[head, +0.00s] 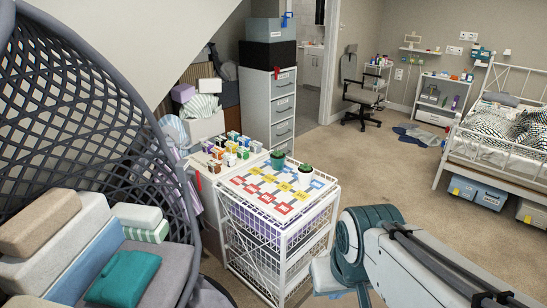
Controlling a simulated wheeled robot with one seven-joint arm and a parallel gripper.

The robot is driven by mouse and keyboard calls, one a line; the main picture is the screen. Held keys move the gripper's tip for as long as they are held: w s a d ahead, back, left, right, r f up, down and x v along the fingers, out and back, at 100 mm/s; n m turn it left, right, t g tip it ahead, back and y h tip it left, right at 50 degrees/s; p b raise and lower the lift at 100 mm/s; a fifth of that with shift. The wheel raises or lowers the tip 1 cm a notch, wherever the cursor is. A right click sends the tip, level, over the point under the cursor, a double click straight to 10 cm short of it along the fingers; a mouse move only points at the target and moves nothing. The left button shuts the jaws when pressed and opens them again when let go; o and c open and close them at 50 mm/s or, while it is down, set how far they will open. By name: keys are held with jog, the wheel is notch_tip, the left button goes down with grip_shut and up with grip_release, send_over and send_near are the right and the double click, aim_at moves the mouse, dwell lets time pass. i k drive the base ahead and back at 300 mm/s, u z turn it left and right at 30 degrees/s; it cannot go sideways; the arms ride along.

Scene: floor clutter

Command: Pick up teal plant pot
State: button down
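Two small potted plants stand on the patterned top of a white wire-basket unit (275,240) near the middle of the head view. The left one sits in a teal plant pot (278,164), upright, with green leaves showing above it. The right one has a paler pot (305,180). The two stand close together towards the back of the top. My arm reaches in from the lower right, its links to the right of the unit. My gripper's fingers are not in view, and nothing is seen touching the pot.
A grey drawer cabinet (284,108) stands behind. A dark woven chair (90,110) with cushions fills the left. A white bed frame (490,155) is at the right. The carpet (400,175) between is mostly open.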

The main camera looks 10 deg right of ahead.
aim_at(278, 158)
jog(key=z, duration=1.15)
jog(key=i, duration=5)
jog(key=u, duration=3.25)
